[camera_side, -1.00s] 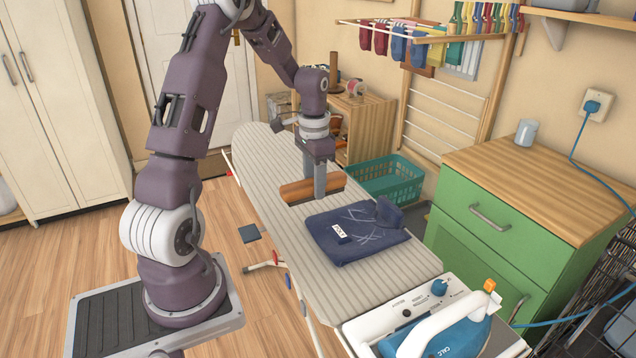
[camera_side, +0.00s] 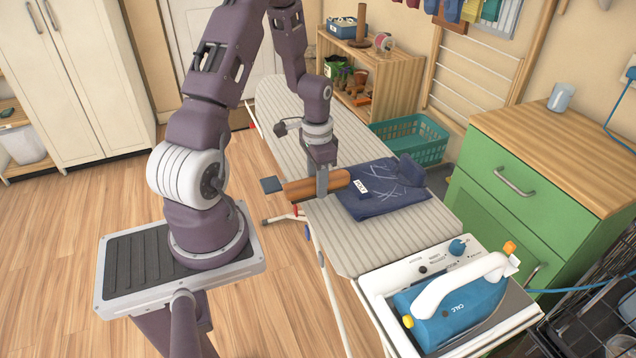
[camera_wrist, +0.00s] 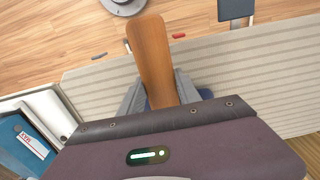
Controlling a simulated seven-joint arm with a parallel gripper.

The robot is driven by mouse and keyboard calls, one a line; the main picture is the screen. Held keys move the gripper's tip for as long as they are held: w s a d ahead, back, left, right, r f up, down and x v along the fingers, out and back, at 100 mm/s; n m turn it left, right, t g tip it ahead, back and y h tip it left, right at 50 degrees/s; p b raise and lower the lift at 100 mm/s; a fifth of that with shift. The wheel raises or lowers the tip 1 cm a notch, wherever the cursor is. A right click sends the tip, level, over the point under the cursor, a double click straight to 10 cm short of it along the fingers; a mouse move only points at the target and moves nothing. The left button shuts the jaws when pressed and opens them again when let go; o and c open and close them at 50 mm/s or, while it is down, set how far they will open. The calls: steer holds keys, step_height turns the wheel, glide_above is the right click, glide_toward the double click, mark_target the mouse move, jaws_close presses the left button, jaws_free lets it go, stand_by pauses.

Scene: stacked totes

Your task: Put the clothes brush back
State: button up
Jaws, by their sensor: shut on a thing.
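The clothes brush (camera_side: 299,191) is a long brown wooden piece, lying roughly level and crosswise in my gripper (camera_side: 322,193). My gripper is shut on it around its middle. One end points left past the near-left edge of the ironing board (camera_side: 385,240); the other end is beside the folded blue garment (camera_side: 385,200). I cannot tell how high the brush is above the board. In the wrist view the brush (camera_wrist: 152,55) sticks out between the fingers of my gripper (camera_wrist: 160,95), its far end over the floor.
A blue and white iron (camera_side: 455,300) stands on its rest at the board's front end. A teal basket (camera_side: 412,140) and a green cabinet (camera_side: 530,170) stand right of the board. A wooden shelf (camera_side: 385,75) is behind. The board's back part is clear.

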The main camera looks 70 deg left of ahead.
steer(key=shift+f, duration=0.25)
steer(key=shift+f, duration=0.5)
steer(key=o, duration=1.2)
step_height(320, 180, up, 13)
steer(key=d+r+t+y, duration=0.1)
steer(key=d+r+t, duration=0.1)
steer(key=d+r, duration=0.8)
steer(key=s+d+r+t, duration=0.1)
steer(key=s+d+r, duration=0.1)
steer(key=s+d, duration=0.2)
steer(key=s+d+r+t, duration=0.1)
steer(key=s+d+r, duration=0.1)
steer(key=s+d, duration=0.1)
steer(key=s+d+r+t+h, duration=0.1)
steer(key=s+d+r, duration=0.1)
steer(key=s+d, duration=0.2)
steer(key=shift+s+d+t, duration=0.3)
steer(key=shift+d, duration=0.3)
